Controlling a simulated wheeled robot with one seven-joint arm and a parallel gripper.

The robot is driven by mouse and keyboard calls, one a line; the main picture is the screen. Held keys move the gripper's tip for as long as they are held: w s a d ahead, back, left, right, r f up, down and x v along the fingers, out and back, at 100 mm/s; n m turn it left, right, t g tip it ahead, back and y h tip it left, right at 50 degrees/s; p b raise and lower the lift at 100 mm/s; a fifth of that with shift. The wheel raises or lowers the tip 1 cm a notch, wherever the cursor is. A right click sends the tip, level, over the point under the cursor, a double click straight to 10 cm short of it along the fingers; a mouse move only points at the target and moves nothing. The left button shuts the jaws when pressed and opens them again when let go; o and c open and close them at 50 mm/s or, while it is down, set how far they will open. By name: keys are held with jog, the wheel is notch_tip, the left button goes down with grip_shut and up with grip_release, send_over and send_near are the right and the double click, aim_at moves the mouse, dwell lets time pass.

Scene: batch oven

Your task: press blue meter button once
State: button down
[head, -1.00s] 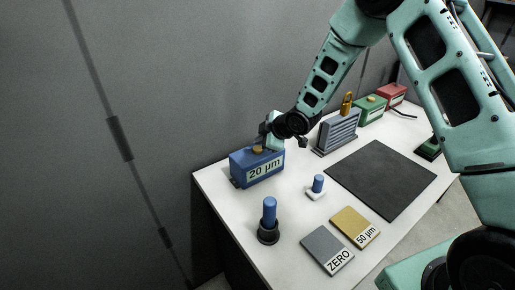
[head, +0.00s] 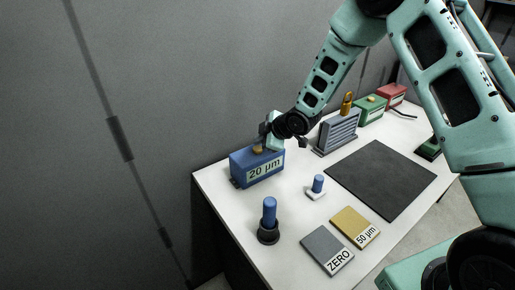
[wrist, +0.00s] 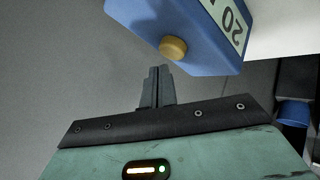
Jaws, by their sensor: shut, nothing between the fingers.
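The blue meter (head: 257,167) stands at the far left corner of the table, with a label reading 20 µm on its front. Its round yellow-tan button (head: 258,149) is on top, and it shows clearly in the wrist view (wrist: 173,48). My gripper (wrist: 155,72) is shut and empty. In the wrist view its fingertips appear just below and left of the button, with a visible gap in the picture. In the head view my gripper is right above the meter and partly covers its top; height over the button is hard to judge.
A grey finned block (head: 338,132), a green box (head: 371,110) and a red box (head: 392,94) stand farther back. A dark mat (head: 381,179), blue-topped probe (head: 269,213), small blue peg (head: 317,185), grey ZERO plate (head: 326,250) and yellow 50 µm plate (head: 354,227) lie nearer.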

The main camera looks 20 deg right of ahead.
aim_at(260, 149)
jog(key=shift+f, duration=0.1)
jog(key=shift+f+b, duration=0.4)
jog(key=shift+b, duration=0.15)
jog(key=shift+f+b, duration=0.4)
dwell(0.5)
jog(key=shift+r, duration=0.1)
jog(key=shift+r+p, duration=0.5)
jog(key=shift+r, duration=0.25)
jog(key=shift+r+p, duration=1.75)
jog(key=shift+r, duration=0.85)
jog(key=shift+f, duration=0.1)
